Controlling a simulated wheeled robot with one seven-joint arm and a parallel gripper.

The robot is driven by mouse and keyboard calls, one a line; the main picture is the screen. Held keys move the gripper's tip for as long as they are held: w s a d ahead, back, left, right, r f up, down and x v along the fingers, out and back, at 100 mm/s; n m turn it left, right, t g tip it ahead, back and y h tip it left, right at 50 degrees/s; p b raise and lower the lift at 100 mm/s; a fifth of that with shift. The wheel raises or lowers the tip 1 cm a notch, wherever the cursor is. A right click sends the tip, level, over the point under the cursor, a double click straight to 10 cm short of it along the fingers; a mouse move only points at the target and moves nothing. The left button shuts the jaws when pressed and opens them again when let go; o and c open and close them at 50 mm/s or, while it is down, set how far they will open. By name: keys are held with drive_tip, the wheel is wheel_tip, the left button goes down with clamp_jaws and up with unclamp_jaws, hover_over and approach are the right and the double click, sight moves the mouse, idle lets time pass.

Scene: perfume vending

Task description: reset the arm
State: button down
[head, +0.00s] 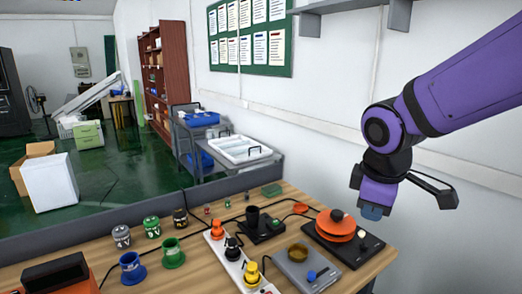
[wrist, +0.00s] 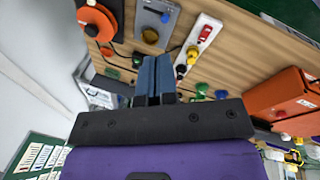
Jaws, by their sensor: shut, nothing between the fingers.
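My purple and black arm comes in from the right in the head view. My gripper (head: 372,212) hangs at its end, above the right part of the wooden table (head: 375,262), close to the orange round device. In the wrist view the blue fingers of my gripper (wrist: 155,60) lie together with nothing between them. No object is held.
The table carries an orange round device (head: 336,227), a grey scale (head: 307,265), a white power strip (head: 226,252), a black device (head: 262,228) and several small cups. An orange box (wrist: 285,100) shows in the wrist view. Air beside the wall is clear.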

drive_tip(key=s+d+r+m+t, duration=0.1)
drive_tip(key=s+d+r+m, duration=0.3)
drive_tip(key=s+d+m, duration=0.1)
drive_tip(key=s+d+r+m+t+y, duration=0.1)
drive_tip(key=s+d+r+m, duration=0.2)
drive_tip(key=s+m, duration=0.3)
drive_tip(key=shift+s+d+r+m, duration=0.4)
drive_tip(key=shift+s+d, duration=0.45)
drive_tip(key=shift+s, duration=0.1)
